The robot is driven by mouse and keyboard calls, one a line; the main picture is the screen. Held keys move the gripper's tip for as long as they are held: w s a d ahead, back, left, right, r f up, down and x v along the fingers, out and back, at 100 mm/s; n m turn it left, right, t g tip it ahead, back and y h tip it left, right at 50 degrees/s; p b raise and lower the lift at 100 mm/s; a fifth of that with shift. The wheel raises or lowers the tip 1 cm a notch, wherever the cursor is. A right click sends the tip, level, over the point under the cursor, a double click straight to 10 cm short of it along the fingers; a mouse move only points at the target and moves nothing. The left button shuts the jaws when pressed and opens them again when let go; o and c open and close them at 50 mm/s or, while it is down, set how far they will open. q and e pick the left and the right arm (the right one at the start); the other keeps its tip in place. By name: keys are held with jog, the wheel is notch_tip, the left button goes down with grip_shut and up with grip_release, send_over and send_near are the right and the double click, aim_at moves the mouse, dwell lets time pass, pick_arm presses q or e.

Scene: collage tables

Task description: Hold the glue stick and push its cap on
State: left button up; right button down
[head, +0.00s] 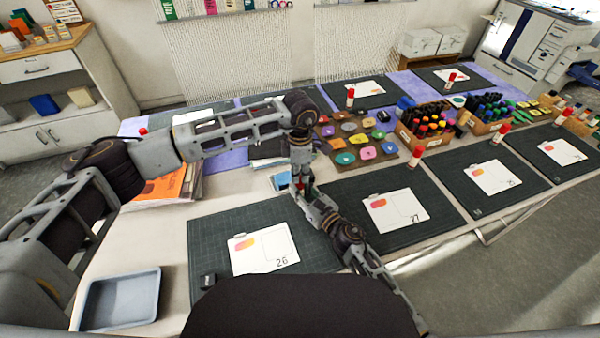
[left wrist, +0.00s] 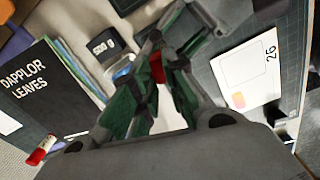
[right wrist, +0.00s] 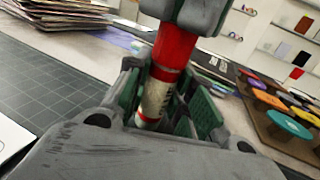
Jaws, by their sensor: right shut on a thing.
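The glue stick (right wrist: 155,98), with a pale labelled body and a red cap (right wrist: 174,48), stands slightly tilted between the fingers of my right gripper (right wrist: 165,105). My right gripper is shut on the body. My left gripper (left wrist: 156,62) is right above, with its fingertips at the red cap, which also shows in the left wrist view (left wrist: 157,70). The fingers hide the cap's top, and I cannot tell whether they grip it or only touch it. A thin line shows between the cap and the part below. In the head view both grippers meet above the table.
Cutting mats with numbered cards, such as card 26 (head: 265,250) and card 27 (head: 397,211), line the table. Other glue sticks (head: 415,156) stand on the mats. A grey tray (head: 121,300) is at the front left. Marker boxes (head: 425,125) and coloured pieces are further back.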

pick_arm(q)
jog(key=shift+r, duration=1.95)
pick_arm(e)
jog(key=c, duration=1.1)
grip_release()
jog(key=shift+c, duration=0.2)
jog(key=shift+s, duration=0.1)
jog(key=shift+v, duration=5.9)
jog(key=shift+d, duration=0.1)
pick_arm(q)
jog(key=shift+f+b, duration=0.4)
jog(key=shift+f, duration=0.1)
pick_arm(e)
jog(key=shift+f, duration=0.35)
